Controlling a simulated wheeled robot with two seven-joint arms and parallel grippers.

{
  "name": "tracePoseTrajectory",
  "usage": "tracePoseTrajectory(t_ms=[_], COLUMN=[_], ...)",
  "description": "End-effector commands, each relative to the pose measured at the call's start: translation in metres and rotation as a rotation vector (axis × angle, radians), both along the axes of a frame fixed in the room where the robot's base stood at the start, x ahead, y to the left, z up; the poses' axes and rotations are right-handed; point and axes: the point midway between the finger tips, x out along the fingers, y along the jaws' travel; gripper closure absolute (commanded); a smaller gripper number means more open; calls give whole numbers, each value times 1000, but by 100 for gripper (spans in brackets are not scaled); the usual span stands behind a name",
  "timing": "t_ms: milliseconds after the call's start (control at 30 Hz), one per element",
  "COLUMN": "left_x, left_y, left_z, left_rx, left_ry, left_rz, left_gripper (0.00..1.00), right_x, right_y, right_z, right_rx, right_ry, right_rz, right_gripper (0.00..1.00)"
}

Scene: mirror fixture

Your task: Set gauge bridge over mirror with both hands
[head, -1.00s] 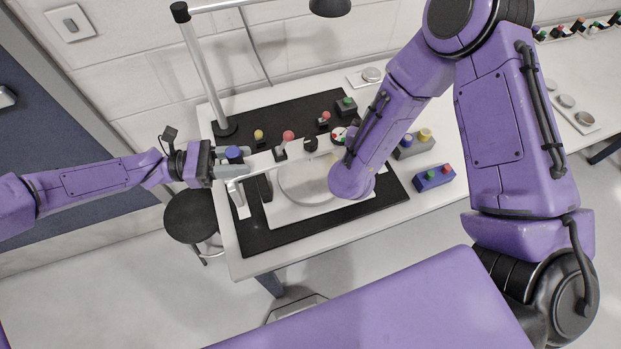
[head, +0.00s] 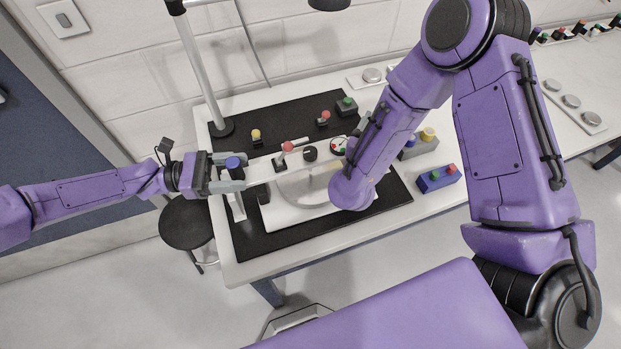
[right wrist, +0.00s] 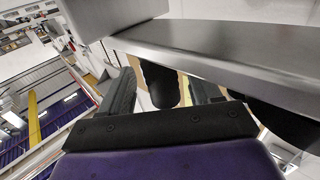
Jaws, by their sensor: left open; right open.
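The gauge bridge (head: 265,168) is a pale grey bar with knobs and a dial gauge (head: 338,146) on top. It spans the round mirror (head: 300,188), which lies on a white plate on the black mat. One bridge leg shows at the left; the right end is hidden by my right arm. My left gripper (head: 236,175) is open, its fingers on either side of the blue-topped knob at the bridge's left end. My right gripper (right wrist: 165,90) is open in the right wrist view, with a black cylindrical grip (right wrist: 160,86) between its fingers, beside the grey bar (right wrist: 215,52).
A yellow-topped knob (head: 256,136), a red-topped one (head: 323,118) and a green-topped block (head: 346,106) stand behind the bridge. A blue block (head: 438,179) lies to the right. A lamp post (head: 203,75) rises at the back left. The mat's front strip is clear.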

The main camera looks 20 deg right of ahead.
Motion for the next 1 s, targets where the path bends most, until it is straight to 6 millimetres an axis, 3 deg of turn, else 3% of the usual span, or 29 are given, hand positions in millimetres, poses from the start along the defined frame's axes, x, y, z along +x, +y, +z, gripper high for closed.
tracePoseTrajectory(t_ms=[300,433,667,1000], left_x=[21,26,29,29], left_y=[76,98,110,109], left_z=[0,0,0,0], left_rx=[1,2,2,2], left_ry=[-3,-2,-1,-1], left_rz=[7,6,3,3], left_gripper=[37,37,37,37], right_x=[0,0,-6,-63], right_y=[1,1,9,67], right_z=[0,0,0,0], right_rx=[1,1,1,-2], right_ry=[1,1,1,2], right_rz=[2,3,7,9], right_gripper=[37,37,37,37])
